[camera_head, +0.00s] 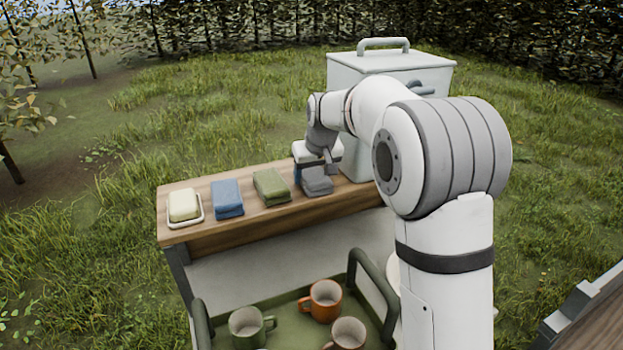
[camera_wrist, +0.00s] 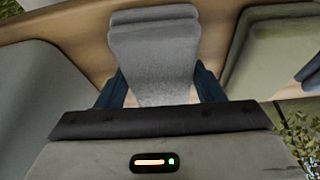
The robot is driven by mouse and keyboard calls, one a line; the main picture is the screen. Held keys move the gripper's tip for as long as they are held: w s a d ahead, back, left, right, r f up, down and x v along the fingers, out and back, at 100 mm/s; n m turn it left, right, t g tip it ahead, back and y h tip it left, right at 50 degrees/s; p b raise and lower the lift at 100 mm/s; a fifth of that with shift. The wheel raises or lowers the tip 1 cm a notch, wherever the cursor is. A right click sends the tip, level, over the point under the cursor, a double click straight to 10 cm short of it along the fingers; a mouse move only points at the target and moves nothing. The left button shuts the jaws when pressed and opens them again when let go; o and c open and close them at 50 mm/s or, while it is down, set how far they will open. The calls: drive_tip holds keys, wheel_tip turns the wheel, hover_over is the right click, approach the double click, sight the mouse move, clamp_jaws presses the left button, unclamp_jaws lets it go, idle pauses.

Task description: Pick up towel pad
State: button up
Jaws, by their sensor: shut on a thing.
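A grey folded towel pad (camera_head: 317,185) lies at the right end of the row on the wooden bench. My gripper (camera_head: 320,170) reaches down over it from above. In the wrist view the grey pad (camera_wrist: 155,50) sits between the two dark blue fingers of my gripper (camera_wrist: 162,84), which are shut on its near part. The pad's near end is hidden behind the gripper body. I cannot tell whether the pad is lifted off the wood. A green folded pad (camera_head: 271,187) and a blue folded pad (camera_head: 227,198) lie to its left on the bench.
A white lidded cooler (camera_head: 345,95) stands close to the right of the grey pad. A small dish (camera_head: 185,208) with a pale yellow block is at the bench's left end. In front is a green tray (camera_head: 290,308) with several mugs. Grass lies around.

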sight(313, 172)
drive_tip(key=shift+c, duration=0.8)
drive_tip(key=shift+r, duration=0.1)
wheel_tip(313, 172, up, 10)
drive_tip(key=shift+f, duration=0.1)
drive_tip(key=o, duration=0.4)
drive_tip(key=c, duration=0.3)
